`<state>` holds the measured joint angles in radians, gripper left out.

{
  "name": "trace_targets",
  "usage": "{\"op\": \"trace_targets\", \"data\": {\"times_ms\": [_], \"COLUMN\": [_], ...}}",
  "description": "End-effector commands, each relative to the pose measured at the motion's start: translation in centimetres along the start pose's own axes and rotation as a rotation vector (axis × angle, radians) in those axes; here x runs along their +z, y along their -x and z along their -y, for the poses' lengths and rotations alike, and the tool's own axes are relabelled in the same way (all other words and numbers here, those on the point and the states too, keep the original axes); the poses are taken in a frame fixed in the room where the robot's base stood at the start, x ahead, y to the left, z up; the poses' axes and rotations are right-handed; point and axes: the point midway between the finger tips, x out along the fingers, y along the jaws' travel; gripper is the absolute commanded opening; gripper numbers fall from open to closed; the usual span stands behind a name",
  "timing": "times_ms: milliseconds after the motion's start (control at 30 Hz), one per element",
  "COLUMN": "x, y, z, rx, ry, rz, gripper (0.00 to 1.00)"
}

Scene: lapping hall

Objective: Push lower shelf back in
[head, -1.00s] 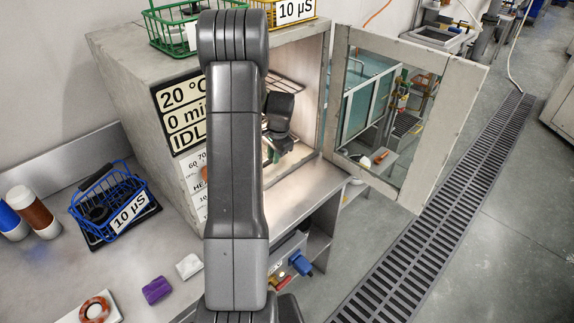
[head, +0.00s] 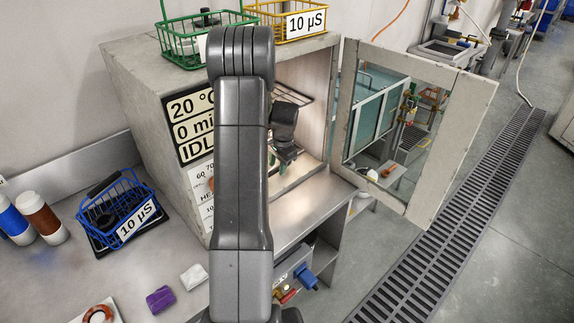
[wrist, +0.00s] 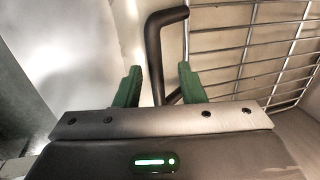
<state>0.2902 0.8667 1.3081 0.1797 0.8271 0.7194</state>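The grey oven-like cabinet (head: 140,70) stands with its windowed door (head: 447,130) swung open to the right. One wire shelf (head: 292,94) shows high in its lit chamber in the head view; the lower part is largely hidden behind my arm. My gripper (wrist: 159,72) is inside the chamber, its two green fingers apart. In the wrist view a dark bent handle (wrist: 153,55) lies between the fingers, with no clear contact. A wire shelf (wrist: 245,50) extends to the right of it; I cannot tell which level it is.
The green basket (head: 185,38) and yellow basket (head: 268,20) sit on the cabinet. A blue basket (head: 112,210), a purple block (head: 160,299) and a white block (head: 194,276) are on the bench at left. A floor grate (head: 450,230) runs past the open door.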

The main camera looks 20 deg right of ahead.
Motion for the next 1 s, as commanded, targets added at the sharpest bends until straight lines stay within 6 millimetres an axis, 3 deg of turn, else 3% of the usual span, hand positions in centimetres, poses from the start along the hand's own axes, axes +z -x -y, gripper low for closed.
{"op": "trace_targets", "data": {"times_ms": [267, 1000], "x": [0.0, 0.0], "y": [0.7, 3.6], "z": [-3.3, -17.9], "rx": [0.002, 0.003], "ry": [-0.004, -0.006], "rz": [0.001, 0.002], "gripper": [0.36, 0.36]}}
